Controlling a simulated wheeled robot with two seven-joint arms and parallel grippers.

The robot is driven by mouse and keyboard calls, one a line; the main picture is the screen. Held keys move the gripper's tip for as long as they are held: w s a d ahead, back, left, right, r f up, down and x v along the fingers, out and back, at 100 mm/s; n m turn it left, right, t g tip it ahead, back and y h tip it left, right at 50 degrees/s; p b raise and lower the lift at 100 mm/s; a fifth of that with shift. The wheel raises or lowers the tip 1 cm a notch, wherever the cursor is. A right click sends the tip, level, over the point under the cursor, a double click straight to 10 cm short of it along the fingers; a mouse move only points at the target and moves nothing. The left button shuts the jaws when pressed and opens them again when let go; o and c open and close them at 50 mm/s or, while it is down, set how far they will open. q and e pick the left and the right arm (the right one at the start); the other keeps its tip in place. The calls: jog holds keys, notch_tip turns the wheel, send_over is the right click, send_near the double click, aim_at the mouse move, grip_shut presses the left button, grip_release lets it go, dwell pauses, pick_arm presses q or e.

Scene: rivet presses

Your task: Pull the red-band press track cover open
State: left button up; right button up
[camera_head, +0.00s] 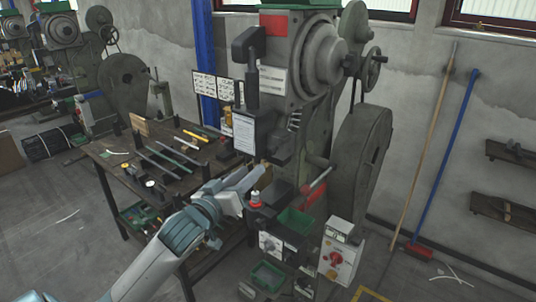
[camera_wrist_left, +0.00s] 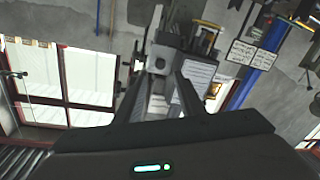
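The press (camera_head: 320,60) with a red band (camera_head: 275,25) near its top stands in the middle of the head view. A dark box with a white label sheet (camera_head: 243,132) is on its front and seems to be the track cover; I cannot tell for sure, or how far it is open. My left gripper (camera_head: 258,174) is below this box, in front of the press. In the left wrist view the fingers of my left gripper (camera_wrist_left: 162,75) are apart, with grey press parts (camera_wrist_left: 160,100) visible beyond and between them. My right gripper is not in view.
A workbench (camera_head: 115,160) with tools stands left of the press. A blue-handled broom (camera_head: 445,160) leans on the wall.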

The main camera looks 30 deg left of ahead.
aim_at(270, 153)
pick_arm(q)
jog(key=w+p, duration=0.1)
jog(key=w, duration=0.2)
jog(key=w+p, duration=0.1)
jog(key=w, duration=0.3)
jog(key=w+p, duration=0.1)
jog(key=w, duration=0.2)
jog(key=shift+w+a, duration=0.35)
jog(key=shift+w, duration=0.05)
grip_shut()
